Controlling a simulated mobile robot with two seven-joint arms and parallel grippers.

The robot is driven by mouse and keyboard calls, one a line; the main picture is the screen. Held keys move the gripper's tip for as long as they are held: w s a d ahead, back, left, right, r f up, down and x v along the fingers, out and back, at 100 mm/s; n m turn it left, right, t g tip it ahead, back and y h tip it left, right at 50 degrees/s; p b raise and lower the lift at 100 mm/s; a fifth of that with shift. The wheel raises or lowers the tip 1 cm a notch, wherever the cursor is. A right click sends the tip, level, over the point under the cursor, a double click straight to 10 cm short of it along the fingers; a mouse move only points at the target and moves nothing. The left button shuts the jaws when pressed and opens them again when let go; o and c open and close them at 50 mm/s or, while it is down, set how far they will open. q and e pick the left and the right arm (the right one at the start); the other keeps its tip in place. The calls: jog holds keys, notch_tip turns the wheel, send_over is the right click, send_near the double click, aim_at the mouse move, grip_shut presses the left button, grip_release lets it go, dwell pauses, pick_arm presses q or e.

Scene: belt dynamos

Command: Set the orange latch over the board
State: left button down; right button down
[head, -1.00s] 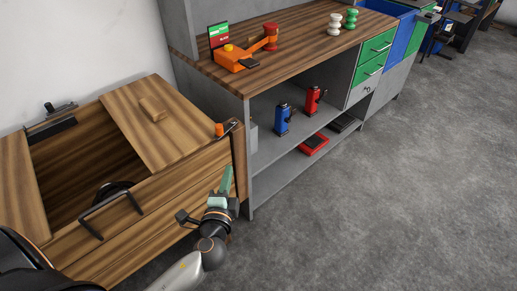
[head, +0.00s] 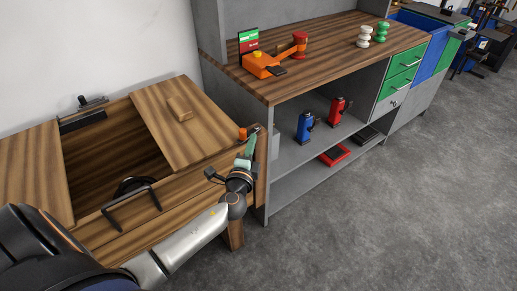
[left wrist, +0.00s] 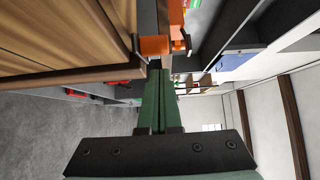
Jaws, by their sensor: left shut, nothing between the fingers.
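The small orange latch (head: 242,134) is at the right front corner of the wooden box, by the end of its front wall. It also shows in the left wrist view (left wrist: 155,46), just beyond the fingertips. The wooden board (head: 190,135) with a small block handle lies over the right part of the box top, left of the latch. My left gripper (head: 248,145) has green fingers, which are shut and empty, just below and beside the latch. I cannot tell whether the fingertips (left wrist: 157,72) touch the latch. My right gripper is not in view.
The box (head: 190,189) has an open dark middle and a black front handle (head: 131,207). A grey workbench (head: 285,160) stands close right of the gripper, carrying an orange device (head: 262,66). Blue and red items stand on its lower shelf. Grey floor (head: 370,225) is clear in front.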

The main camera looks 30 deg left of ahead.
aim_at(244, 136)
pick_arm(q)
jog(key=shift+a, duration=0.5)
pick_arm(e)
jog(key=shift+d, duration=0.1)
pick_arm(q)
jog(key=shift+s+a+f+m+h+b, duration=0.15)
jog(key=shift+a+f+m+h+b, duration=0.05)
jog(key=shift+a+m+h+b, duration=0.35)
jog(key=shift+s+a+m+t+h+b, duration=0.1)
jog(key=shift+a+m+t+h+b, duration=0.15)
jog(key=shift+a+t+h+b, duration=0.3)
jog(key=shift+a+r, duration=0.1)
jog(key=shift+r, duration=0.1)
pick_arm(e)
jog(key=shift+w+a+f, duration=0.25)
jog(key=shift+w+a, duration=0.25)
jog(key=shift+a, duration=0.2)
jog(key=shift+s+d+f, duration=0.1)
